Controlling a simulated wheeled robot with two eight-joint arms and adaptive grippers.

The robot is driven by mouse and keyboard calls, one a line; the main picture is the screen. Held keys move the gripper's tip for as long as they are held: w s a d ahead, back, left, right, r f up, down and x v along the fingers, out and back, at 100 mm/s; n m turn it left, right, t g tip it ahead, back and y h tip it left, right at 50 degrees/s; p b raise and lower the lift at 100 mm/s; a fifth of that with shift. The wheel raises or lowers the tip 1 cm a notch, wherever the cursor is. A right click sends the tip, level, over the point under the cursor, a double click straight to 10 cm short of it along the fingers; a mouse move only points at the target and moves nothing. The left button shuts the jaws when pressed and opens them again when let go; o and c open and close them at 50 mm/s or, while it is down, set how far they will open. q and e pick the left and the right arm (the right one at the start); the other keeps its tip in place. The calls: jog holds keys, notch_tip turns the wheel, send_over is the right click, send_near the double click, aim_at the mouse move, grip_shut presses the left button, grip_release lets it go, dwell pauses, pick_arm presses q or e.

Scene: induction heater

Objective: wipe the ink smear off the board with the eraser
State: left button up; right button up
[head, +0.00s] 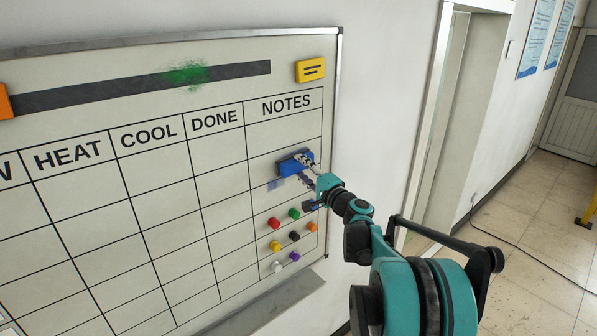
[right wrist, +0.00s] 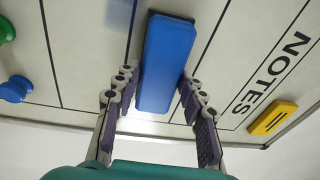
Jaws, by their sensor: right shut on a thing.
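The green ink smear (head: 187,73) is on the whiteboard's (head: 225,160) upper part, across the dark bar above the table headings. The blue eraser (head: 290,168) is in the NOTES column, to the right of and below the smear. My right gripper (head: 304,165) is shut on the eraser. In the right wrist view, the eraser (right wrist: 165,65) sits between the two fingers (right wrist: 156,82). I cannot tell whether the eraser touches the board. The smear is not in the right wrist view. My left gripper is not in view.
Several coloured magnets (head: 294,236) sit on the board below the eraser. A tray (head: 270,303) runs below the board. The board between eraser and smear looks clear.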

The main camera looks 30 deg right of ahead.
jog(key=d, duration=0.6)
jog(key=shift+w+d, duration=0.25)
jog(key=shift+w, duration=0.05)
dwell(0.3)
jog(key=s, duration=0.6)
jog(key=shift+d+b, duration=0.2)
jog(key=shift+b, duration=0.25)
jog(key=s, duration=0.3)
jog(key=shift+d, duration=0.1)
